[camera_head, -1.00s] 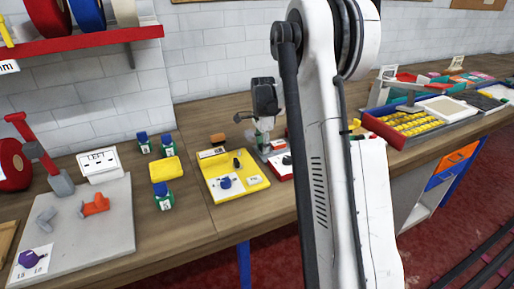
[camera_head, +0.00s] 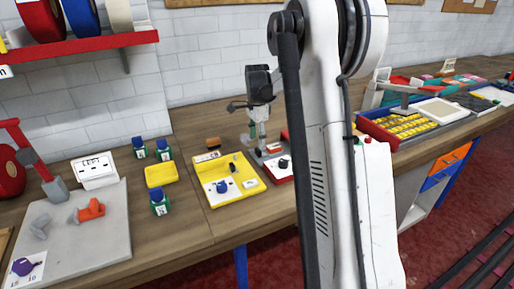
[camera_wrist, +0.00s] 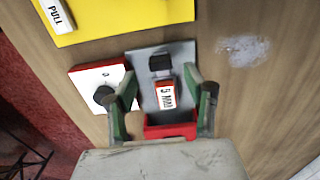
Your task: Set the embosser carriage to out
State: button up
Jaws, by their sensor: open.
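A small grey plate device (camera_wrist: 147,90), which may be the embosser, lies on the bench in the wrist view. It has a black block (camera_wrist: 160,63), a white label with red edges (camera_wrist: 166,90) and a red part (camera_wrist: 170,130) at its near end. I cannot tell which part is the carriage. My gripper (camera_wrist: 163,105) is open, with its green-sided fingers apart on either side of the label and red part. I see no grip on anything. In the head view my gripper (camera_head: 256,130) points down behind the yellow panel's right side, and the device is mostly hidden.
A red-edged white box with a black knob (camera_wrist: 88,76) stands close beside the device. A yellow panel (camera_head: 215,195) is left of it. Bare wood lies right of the device in the wrist view.

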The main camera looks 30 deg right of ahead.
notch_tip(320, 180, up, 6)
jog(key=shift+r, duration=0.25)
dwell(0.4)
jog(key=shift+a, duration=0.1)
